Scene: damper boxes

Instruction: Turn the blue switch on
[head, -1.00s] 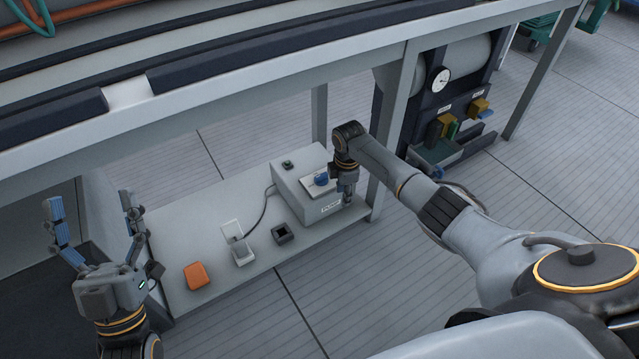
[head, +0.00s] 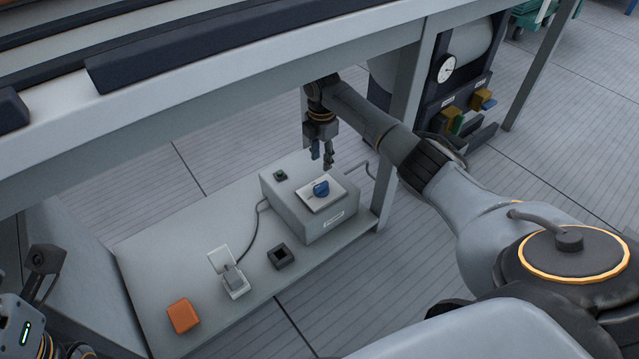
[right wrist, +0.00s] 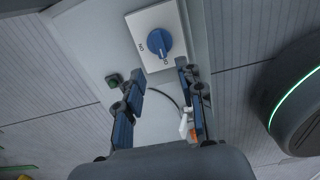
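The blue switch (head: 321,188) is a round knob on a white plate (head: 334,198) on top of a grey box (head: 300,215). In the right wrist view the blue switch (right wrist: 159,42) shows a pale line; small lettering sits beside it. My right gripper (head: 322,158) is above the far side of the box, just behind the switch, not touching it. Its fingers (right wrist: 160,88) are apart with nothing between them. My left gripper (head: 42,270) is mostly cut off at the lower left edge; only part of it shows.
A small green button (head: 281,176) is on the box. A socket with a plug (head: 232,278), a small black square part (head: 280,257) and an orange block (head: 183,315) are on the low shelf (head: 150,260). The table's edge beam (head: 250,90) crosses above.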

